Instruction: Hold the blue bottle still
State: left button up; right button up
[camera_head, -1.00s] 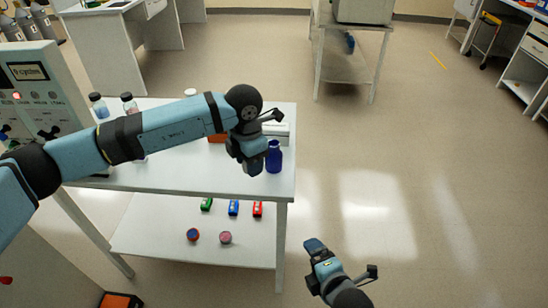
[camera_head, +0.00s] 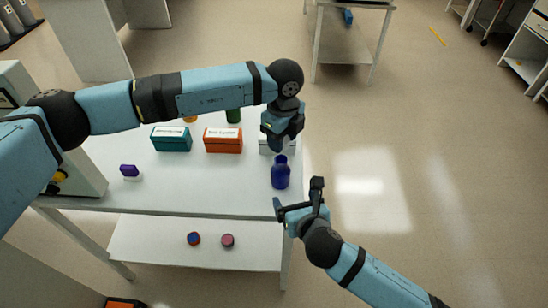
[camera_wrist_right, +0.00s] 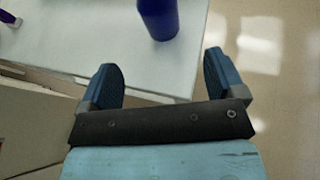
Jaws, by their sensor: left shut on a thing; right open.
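The blue bottle (camera_head: 281,176) stands upright near the right edge of the white table (camera_head: 215,190). My left gripper (camera_head: 278,147) is shut at the very top of the bottle, coming from above; its fingers hide what they grip there, so I cannot tell neck from cap. My right gripper (camera_head: 297,208) is open and empty, below and to the right of the bottle in the head view, at the table's right front corner. In the right wrist view the bottle (camera_wrist_right: 159,16) is ahead of the open fingers (camera_wrist_right: 165,82), apart from them.
A teal box (camera_head: 171,140) and an orange box (camera_head: 223,141) stand behind and left of the bottle, with a white box partly hidden by my left gripper. A small purple-topped item (camera_head: 129,171) is at the left. The lower shelf (camera_head: 160,250) holds two small round items.

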aim_at(284, 180)
pick_arm(q)
jog(key=shift+w+d+r+n, duration=0.1)
jog(key=shift+w+r+n, duration=0.15)
jog(key=shift+n, duration=0.15)
pick_arm(e)
jog(key=shift+w+a+r, duration=0.1)
jog(key=shift+w+r, duration=0.2)
jog(key=shift+w, duration=0.05)
pick_arm(q)
jog(key=shift+s, duration=0.1)
pick_arm(e)
jog(key=x, duration=1.2)
jog(key=shift+c, duration=0.3)
jog(key=c, duration=1.3)
pick_arm(q)
jog(key=shift+f, duration=2.5)
